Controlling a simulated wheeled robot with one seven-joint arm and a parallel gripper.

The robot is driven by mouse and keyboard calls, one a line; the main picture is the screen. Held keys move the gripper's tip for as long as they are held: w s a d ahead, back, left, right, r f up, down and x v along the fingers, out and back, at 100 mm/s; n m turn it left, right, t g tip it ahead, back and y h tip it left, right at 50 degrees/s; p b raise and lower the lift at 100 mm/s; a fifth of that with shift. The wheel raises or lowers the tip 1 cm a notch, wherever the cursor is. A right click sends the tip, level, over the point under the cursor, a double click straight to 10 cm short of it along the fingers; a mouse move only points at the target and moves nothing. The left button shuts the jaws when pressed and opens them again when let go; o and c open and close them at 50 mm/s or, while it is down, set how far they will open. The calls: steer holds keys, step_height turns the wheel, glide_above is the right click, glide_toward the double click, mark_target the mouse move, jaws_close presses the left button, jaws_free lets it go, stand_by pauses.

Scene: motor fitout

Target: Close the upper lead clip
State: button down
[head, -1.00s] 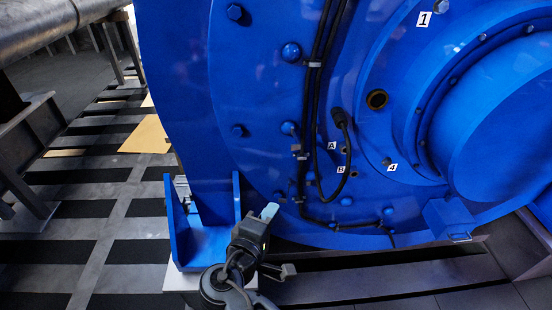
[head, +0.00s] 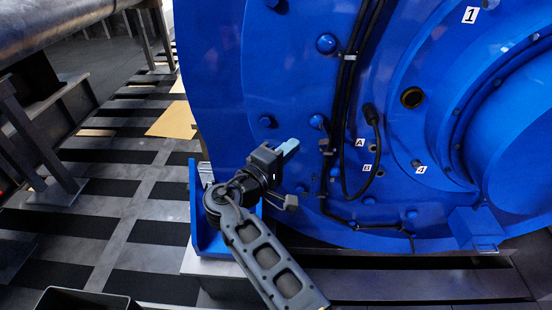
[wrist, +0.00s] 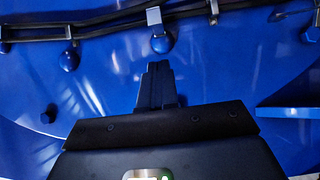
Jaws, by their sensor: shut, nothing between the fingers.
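Two black leads (head: 345,100) run down the face of the blue motor (head: 235,90). A grey clip (head: 348,57) sits across them high up and looks seated. Lower, another clip (head: 325,147) sits on the leads with a part sticking out; whether it is open is unclear. My gripper (head: 288,147) is shut and empty, just left of this lower clip and apart from it. In the wrist view my shut fingers (wrist: 155,85) point toward the leads (wrist: 100,32) and a pale clip (wrist: 153,16) above a round blue bolt head (wrist: 162,43), with a gap between.
A lead with a black plug (head: 370,113) loops beside labels A and B. Round bolt heads (head: 326,43) stand out from the motor. A blue foot bracket (head: 205,225) is below my gripper. Striped floor (head: 120,200) lies open at left.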

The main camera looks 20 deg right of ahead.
steer(key=shift+s+d+p, duration=0.15)
steer(key=shift+d+p, duration=0.35)
steer(key=shift+d, duration=1.75)
steer(key=shift+d, duration=0.1)
